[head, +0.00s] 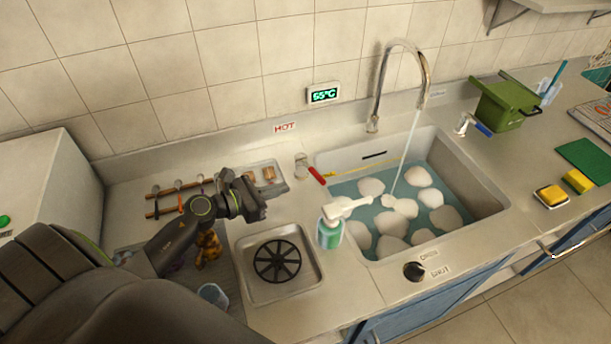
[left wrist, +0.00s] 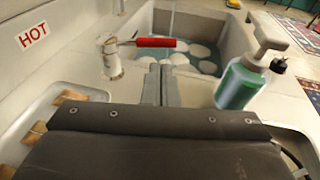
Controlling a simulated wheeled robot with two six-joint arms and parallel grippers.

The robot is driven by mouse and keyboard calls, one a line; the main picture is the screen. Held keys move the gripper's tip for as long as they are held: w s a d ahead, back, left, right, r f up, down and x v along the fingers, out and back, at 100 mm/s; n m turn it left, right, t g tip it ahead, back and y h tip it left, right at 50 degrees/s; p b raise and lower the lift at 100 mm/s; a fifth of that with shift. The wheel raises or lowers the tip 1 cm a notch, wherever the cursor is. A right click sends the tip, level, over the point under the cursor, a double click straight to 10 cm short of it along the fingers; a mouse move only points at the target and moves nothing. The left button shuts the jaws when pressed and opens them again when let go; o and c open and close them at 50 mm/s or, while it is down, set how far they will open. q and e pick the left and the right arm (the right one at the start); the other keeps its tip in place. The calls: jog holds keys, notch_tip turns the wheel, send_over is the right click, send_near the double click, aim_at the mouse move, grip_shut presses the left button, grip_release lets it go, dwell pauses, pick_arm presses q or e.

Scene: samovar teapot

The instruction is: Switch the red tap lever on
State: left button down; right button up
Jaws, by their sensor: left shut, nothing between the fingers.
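The red tap lever (head: 317,174) sticks out from a short metal valve (head: 301,164) on the counter, left of the sink and below the HOT sign (head: 285,127). In the head view it slants down to the right. In the left wrist view the red lever (left wrist: 156,42) points right from the valve (left wrist: 110,56), over the sink's edge. My left gripper (head: 260,206) is left of the lever and apart from it. Its fingers (left wrist: 160,82) are shut and empty, pointing toward the lever with a gap between. My right gripper is not in view.
A green soap bottle (head: 329,234) with a pale pump stands right of my left gripper, by the sink. Water runs from the tall faucet (head: 423,98) into the sink (head: 480,185). A blue lever (head: 483,129) is at the right. The display (head: 323,95) reads 55°C.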

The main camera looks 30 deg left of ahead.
aim_at(316, 178)
pick_arm(q)
jog(key=p+x, duration=0.2)
jog(key=x, duration=0.6)
jog(key=shift+w+f, duration=0.1)
jog(key=shift+w+a, duration=0.1)
